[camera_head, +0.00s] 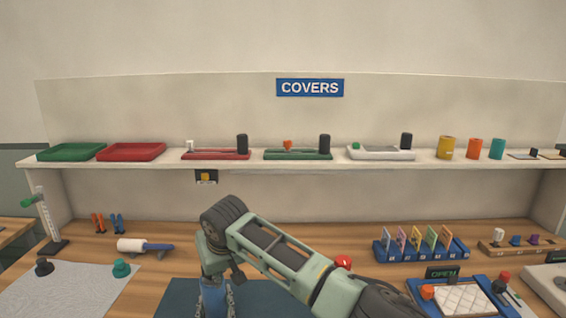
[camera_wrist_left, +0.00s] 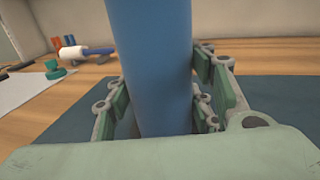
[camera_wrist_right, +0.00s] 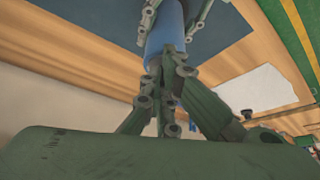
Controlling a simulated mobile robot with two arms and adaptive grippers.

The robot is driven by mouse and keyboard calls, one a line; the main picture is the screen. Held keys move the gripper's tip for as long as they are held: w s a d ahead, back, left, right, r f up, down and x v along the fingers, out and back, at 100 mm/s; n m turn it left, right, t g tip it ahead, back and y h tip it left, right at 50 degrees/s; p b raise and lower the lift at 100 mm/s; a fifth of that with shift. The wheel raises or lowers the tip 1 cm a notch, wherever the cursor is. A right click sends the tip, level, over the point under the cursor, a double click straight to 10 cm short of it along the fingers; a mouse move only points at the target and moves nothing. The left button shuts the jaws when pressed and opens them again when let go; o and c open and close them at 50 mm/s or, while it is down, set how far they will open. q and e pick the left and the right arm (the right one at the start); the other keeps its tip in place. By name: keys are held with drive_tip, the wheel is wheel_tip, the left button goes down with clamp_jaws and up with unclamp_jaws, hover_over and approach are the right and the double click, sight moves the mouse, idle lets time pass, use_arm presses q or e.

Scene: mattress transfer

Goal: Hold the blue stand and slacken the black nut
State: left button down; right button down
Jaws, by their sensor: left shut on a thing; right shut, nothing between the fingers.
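The blue stand (camera_head: 213,300) rises at the bottom of the head view, over a dark blue mat (camera_head: 265,298). It fills the middle of the left wrist view (camera_wrist_left: 152,65), between the fingers of my left gripper (camera_wrist_left: 160,105), which is shut on it. My right gripper (camera_head: 214,276) is above the stand, pointing down, with its arm crossing from the lower right. In the right wrist view its fingers (camera_wrist_right: 165,85) are shut and empty, in line with the end of the blue stand (camera_wrist_right: 165,42). I cannot make out the black nut; the right gripper covers that area.
A white roller with a blue handle (camera_head: 145,246) and a grey mat (camera_head: 70,290) lie left. A blue rack of coloured cards (camera_head: 420,250) and a blue tray (camera_head: 460,298) stand right. A shelf (camera_head: 300,163) with trays and cups runs along the back.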

drive_tip(key=shift+w+d, duration=0.15)
idle(0.3)
drive_tip(key=shift+d, duration=0.1)
wheel_tip(320, 180, up, 6)
drive_tip(key=shift+s+d, duration=0.15)
drive_tip(key=shift+s, duration=0.1)
idle(0.6)
wheel_tip(320, 180, down, 6)
drive_tip(key=s+a, duration=0.1)
drive_tip(key=a, duration=0.1)
drive_tip(key=shift+a, duration=0.35)
idle(0.5)
